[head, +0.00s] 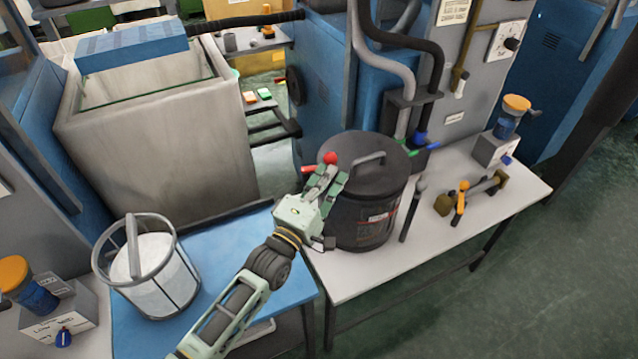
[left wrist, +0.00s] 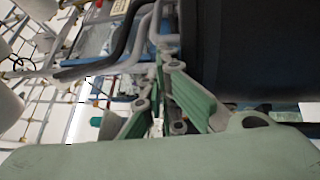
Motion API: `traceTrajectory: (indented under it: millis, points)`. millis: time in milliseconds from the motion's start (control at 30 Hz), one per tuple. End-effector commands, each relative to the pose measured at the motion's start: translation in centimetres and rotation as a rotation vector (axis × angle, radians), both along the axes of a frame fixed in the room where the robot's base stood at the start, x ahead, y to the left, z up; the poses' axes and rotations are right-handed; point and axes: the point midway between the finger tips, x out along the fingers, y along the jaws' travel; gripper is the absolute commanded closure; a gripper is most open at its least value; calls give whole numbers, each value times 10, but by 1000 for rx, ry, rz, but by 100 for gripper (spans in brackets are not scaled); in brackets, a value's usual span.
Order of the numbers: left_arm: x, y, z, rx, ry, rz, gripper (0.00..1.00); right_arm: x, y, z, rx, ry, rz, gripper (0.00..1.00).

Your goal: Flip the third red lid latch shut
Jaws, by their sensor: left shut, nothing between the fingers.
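A dark drum (head: 362,222) with a black lid (head: 362,152) and a grey top handle stands on the white table. A red ball-shaped knob (head: 330,157) shows at the lid's left edge, and a small red piece (head: 308,169) sticks out farther left. Which latch these belong to is unclear. My left gripper (head: 330,175) is shut and empty, its fingertips at the drum's left rim, just below the red knob; contact cannot be told. In the left wrist view the shut fingers (left wrist: 165,75) are beside the dark drum (left wrist: 250,50); no red latch is clear there. My right gripper is not in view.
A blue table (head: 200,215) with a wire-framed white basket (head: 150,268) stands left of the drum. Grey and black hoses (head: 430,75) hang behind it. The white table's (head: 375,275) front strip is clear.

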Motion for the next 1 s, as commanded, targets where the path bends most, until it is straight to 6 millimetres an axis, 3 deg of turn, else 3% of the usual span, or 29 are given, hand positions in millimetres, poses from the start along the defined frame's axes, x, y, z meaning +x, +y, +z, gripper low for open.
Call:
traceTrajectory:
  millis: [1000]
  points:
    - [-1,-10,-5,-3,3,-1,100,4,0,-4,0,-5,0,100]
